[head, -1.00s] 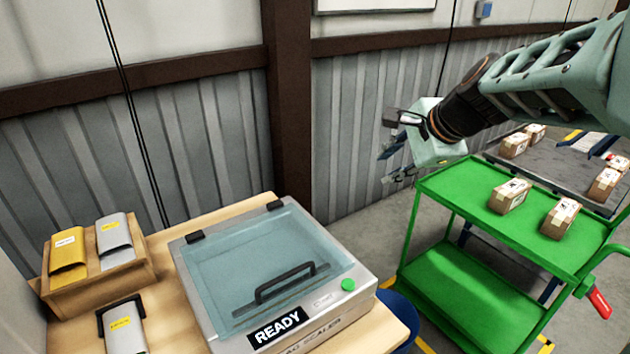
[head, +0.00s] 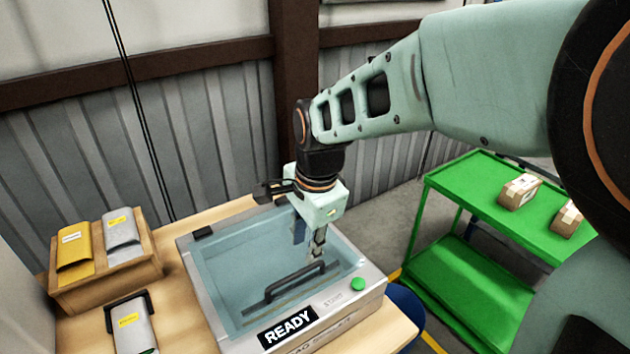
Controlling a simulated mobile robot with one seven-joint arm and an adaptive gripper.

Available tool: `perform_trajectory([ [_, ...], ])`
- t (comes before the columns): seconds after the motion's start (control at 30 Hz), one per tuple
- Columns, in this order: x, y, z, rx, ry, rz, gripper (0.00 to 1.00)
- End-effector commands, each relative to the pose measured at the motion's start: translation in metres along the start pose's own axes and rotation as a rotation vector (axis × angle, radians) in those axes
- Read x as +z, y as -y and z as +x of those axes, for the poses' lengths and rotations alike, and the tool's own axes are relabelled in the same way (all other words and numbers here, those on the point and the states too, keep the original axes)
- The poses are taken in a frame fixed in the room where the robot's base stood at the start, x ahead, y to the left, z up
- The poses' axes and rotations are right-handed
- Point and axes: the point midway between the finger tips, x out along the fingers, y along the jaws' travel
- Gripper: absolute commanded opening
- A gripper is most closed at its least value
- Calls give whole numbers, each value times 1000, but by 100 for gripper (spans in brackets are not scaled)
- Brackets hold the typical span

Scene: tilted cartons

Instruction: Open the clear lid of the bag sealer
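The bag sealer (head: 372,305) is a grey box on the wooden table, with a "READY" label and a green button on its front. Its clear bluish lid (head: 225,275) lies shut over the top. A black bar handle (head: 295,281) stands on the lid near the front edge. My gripper (head: 312,250) points down over the lid, just behind the handle. Its fingers look apart and nothing shows between them. Whether the fingertips touch the lid or handle cannot be told. My gripper hides the lid's right rear hinge area.
A wooden box (head: 105,275) with a yellow and a grey packet stands at the table's left. A grey packet in a black holder (head: 132,328) lies in front of it. A green cart (head: 470,195) with cartons (head: 519,191) stands to the right.

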Motion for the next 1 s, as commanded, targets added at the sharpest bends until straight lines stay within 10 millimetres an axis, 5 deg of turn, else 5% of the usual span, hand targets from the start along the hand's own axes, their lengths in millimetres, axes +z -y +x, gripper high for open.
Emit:
perform_trajectory([
  [0.53, 0, 0, 85, -1, 1, -1, 27],
  [1.0, 0, 1, 94, -2, 0, -1, 24],
])
